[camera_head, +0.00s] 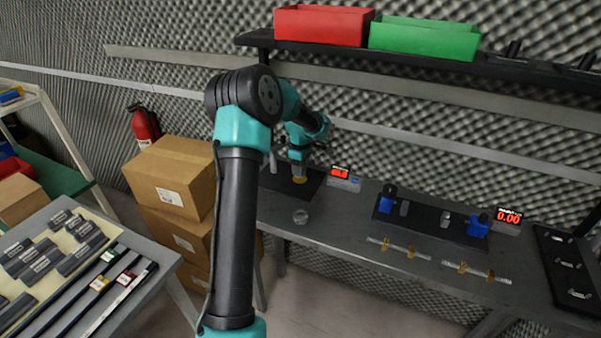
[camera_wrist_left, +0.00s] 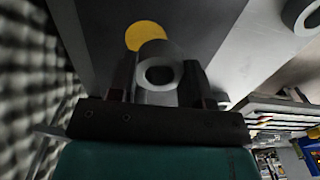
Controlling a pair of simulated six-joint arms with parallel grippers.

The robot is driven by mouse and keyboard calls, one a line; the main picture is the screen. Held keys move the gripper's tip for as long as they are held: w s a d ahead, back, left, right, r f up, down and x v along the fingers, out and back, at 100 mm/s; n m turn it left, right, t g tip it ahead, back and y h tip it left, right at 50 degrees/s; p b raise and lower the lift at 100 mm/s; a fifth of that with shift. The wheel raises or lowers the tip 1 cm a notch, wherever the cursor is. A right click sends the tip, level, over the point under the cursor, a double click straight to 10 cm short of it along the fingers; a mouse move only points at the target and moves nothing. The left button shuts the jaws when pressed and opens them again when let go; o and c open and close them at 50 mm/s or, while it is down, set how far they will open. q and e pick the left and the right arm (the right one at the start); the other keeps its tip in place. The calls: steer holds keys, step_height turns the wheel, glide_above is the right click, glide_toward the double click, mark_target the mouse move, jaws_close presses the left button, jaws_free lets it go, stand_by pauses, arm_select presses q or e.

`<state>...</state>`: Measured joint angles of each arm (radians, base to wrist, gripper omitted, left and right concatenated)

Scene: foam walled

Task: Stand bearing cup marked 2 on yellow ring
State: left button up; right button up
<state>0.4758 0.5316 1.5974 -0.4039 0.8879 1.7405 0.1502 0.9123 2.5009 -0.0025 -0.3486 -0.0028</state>
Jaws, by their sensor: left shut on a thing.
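My left gripper (camera_head: 299,164) is over the dark mat (camera_head: 277,180) at the left of the bench. In the left wrist view its fingers (camera_wrist_left: 162,85) are shut on a grey bearing cup (camera_wrist_left: 160,74) with a round dark hole. No number is readable on the cup. A yellow ring (camera_wrist_left: 143,33), seen as a yellow disc, lies on the mat and is partly hidden behind the held cup. Yellow (camera_head: 299,181) also shows just under the gripper in the head view. I cannot tell whether the cup touches it. My right gripper is not in view.
Another grey round part (camera_head: 301,217) stands on the bench (camera_head: 340,230) in front of the mat. A lit red display (camera_head: 340,172) stands right of the gripper. A black plate with blue fixtures (camera_head: 430,220) lies farther right. A shelf (camera_head: 500,66) with bins overhangs the back.

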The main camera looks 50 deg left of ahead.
arm_select(q)
steer(key=shift+w+a, duration=0.4)
steer(key=shift+a, duration=0.05)
steer(key=shift+w+a+f, duration=0.15)
steer(key=shift+w+a, duration=0.1)
steer(key=shift+f, duration=1.7)
steer(key=shift+f, duration=0.15)
steer(key=o, duration=1)
step_height(320, 180, up, 12)
steer(key=shift+r, duration=0.15)
